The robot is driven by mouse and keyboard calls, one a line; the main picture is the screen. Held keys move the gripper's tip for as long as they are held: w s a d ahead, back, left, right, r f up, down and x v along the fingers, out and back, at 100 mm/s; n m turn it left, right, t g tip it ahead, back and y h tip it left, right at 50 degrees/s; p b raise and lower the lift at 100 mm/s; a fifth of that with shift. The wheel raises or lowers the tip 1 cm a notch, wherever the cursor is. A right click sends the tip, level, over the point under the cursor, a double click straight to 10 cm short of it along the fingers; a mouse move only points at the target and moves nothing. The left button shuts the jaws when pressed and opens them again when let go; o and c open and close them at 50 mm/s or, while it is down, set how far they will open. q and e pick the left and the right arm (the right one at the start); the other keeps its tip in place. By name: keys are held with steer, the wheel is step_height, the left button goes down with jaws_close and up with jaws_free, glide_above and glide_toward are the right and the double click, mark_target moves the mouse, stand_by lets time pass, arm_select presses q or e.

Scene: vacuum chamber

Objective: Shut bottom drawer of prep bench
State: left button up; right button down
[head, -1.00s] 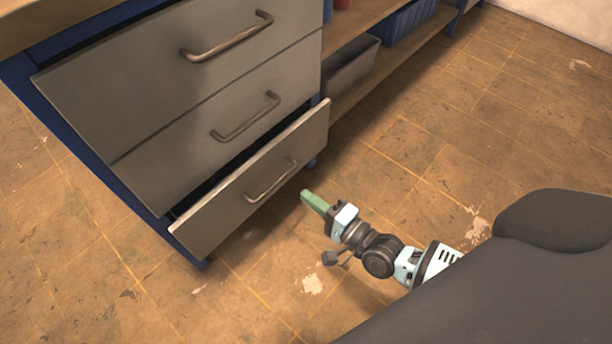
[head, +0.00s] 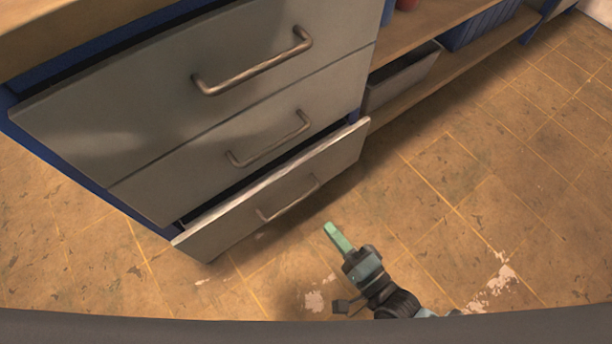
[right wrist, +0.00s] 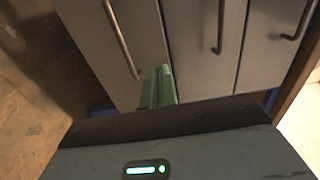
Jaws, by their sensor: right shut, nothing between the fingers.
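The prep bench's bottom drawer (head: 275,205) is partly open. Its grey front stands out from the bench, with a dark gap along its top edge. Its bar handle (head: 288,200) faces me. My right gripper (head: 333,231) is low over the floor, in front of the drawer's right part and apart from it in the head view, with its green fingers together and empty. In the right wrist view the fingers (right wrist: 158,88) point at the drawer fronts, and the bottom drawer (right wrist: 95,45) with its handle is at the left. My left gripper is not in view.
Above it are the middle drawer (head: 240,150) and the top drawer (head: 190,85), each with a bar handle. A lower shelf (head: 420,75) to the right holds a grey bin (head: 403,80) and a blue crate (head: 480,28). The tiled floor in front is clear.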

steer(key=b, duration=0.3)
glide_toward(288, 174)
steer(key=x, duration=0.6)
steer(key=shift+s+a+f, duration=0.1)
steer(key=shift+f, duration=0.2)
steer(key=shift+w+a, duration=0.25)
steer(key=shift+w, duration=0.1)
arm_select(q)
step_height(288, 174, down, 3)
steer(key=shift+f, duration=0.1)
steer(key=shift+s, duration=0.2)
arm_select(e)
steer(key=shift+w, duration=0.1)
steer(key=shift+w+a+b, duration=0.2)
steer(key=shift+a+b, duration=0.05)
steer(key=shift+b, duration=0.05)
steer(key=b+x, duration=0.1)
steer(key=x, duration=0.3)
steer(key=shift+w+b, duration=0.15)
steer(key=shift+b, duration=0.15)
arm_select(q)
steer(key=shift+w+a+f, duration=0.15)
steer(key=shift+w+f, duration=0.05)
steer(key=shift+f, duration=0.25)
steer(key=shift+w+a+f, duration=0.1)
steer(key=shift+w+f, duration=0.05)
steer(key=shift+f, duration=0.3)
arm_select(e)
steer(key=shift+r, duration=0.25)
